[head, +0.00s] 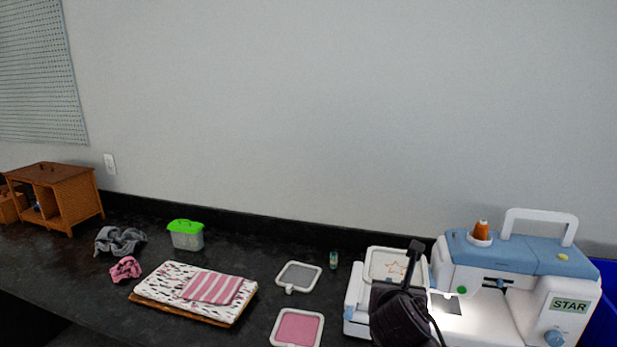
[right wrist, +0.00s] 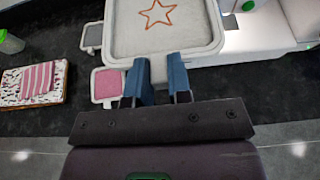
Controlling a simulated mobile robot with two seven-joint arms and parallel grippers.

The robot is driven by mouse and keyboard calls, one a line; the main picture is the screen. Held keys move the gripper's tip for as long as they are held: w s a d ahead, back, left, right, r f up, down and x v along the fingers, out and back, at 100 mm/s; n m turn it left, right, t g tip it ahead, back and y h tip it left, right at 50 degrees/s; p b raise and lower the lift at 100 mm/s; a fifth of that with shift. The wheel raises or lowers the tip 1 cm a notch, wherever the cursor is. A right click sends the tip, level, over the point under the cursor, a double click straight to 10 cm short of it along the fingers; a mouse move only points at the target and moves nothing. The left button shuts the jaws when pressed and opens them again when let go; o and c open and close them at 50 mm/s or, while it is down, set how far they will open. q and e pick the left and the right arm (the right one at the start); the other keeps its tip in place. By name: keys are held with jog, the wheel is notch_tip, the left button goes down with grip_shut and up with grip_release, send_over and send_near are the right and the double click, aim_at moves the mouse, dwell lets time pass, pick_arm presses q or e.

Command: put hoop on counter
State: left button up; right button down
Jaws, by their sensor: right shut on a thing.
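The hoop (head: 372,267) is a white, rounded square frame around pale cloth with an orange star outline. In the head view it is at the left end of the white and blue sewing machine (head: 520,265), overlapping its white left part; I cannot tell whether they touch. My right gripper (head: 408,272) is shut on the hoop's near edge. In the right wrist view the hoop (right wrist: 205,47) fills the top middle, and the blue fingers of the right gripper (right wrist: 158,80) are at its near rim. My left gripper is not in view.
The dark counter (head: 235,260) bears a grey hoop (head: 298,276), a pink hoop (head: 297,328), folded cloths (head: 165,283) on a board, a green-lidded box (head: 187,238), scrunchies (head: 120,240) and a wooden cabinet (head: 65,195). Bare counter shows between the cloths and the grey hoop.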

jog(key=s+d+f+n+y, duration=0.1)
jog(key=s+f+y, duration=0.1)
jog(key=s, duration=0.3)
jog(key=s+d+f+n+y, duration=0.1)
jog(key=s+d+f+n, duration=0.1)
jog(key=s, duration=0.4)
jog(key=shift+d+f+t+y, duration=0.3)
jog(key=shift+f+y, duration=0.1)
jog(key=shift+f, duration=0.1)
